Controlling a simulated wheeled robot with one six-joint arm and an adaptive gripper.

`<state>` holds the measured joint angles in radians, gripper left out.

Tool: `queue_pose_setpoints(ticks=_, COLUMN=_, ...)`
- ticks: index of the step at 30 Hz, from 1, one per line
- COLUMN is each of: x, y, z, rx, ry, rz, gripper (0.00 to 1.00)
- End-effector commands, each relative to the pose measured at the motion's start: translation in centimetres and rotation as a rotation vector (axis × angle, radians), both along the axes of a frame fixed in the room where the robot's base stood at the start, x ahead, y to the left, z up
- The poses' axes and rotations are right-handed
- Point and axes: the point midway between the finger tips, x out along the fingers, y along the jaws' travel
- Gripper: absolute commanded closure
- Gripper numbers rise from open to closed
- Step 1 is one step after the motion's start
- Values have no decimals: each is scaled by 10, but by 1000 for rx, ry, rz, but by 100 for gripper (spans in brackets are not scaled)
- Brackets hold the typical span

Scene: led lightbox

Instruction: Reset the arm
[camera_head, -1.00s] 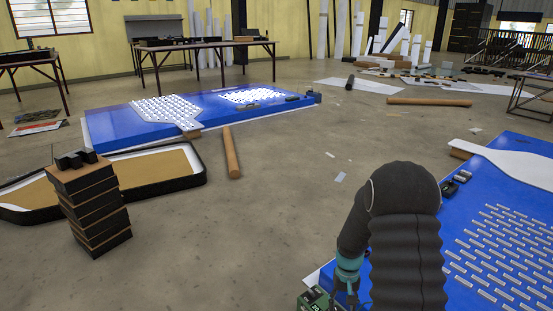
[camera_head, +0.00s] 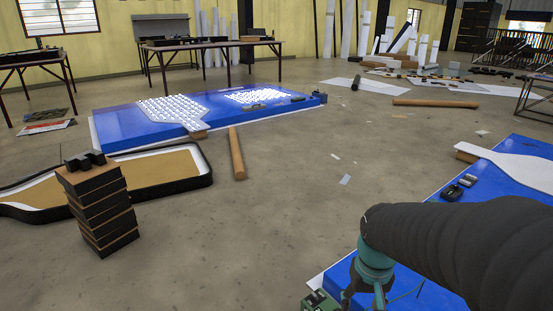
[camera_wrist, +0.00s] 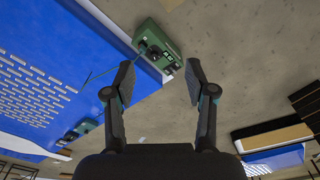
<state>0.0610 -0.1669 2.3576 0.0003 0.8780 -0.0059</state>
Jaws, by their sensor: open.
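My gripper (camera_wrist: 160,82) is open and empty in the wrist view, its two dark fingers spread apart with floor showing between them. Beyond the fingertips is a green device (camera_wrist: 172,36) with a black knob and a thin green wire. It lies at the edge of a blue panel (camera_wrist: 45,70) with rows of light strips. In the head view my arm reaches in from the right over the near blue panel (camera_head: 520,180). The green device (camera_head: 318,301) shows at the bottom edge there, and my fingers cannot be made out clearly.
A stack of dark blocks (camera_head: 101,210) stands at left beside a black-rimmed tray-like frame (camera_head: 209,180). A second blue panel (camera_head: 125,135) with lit strips lies behind. A brown tube (camera_head: 237,154) is on the floor. Tables (camera_head: 212,44) stand farther back. The middle floor is mostly clear.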

Motion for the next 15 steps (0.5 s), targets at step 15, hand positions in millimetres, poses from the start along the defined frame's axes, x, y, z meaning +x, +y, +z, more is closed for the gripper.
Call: queue_pose_setpoints(ticks=15, x=-76, y=14, z=99, rx=-11, ry=-310, rz=40, gripper=45)
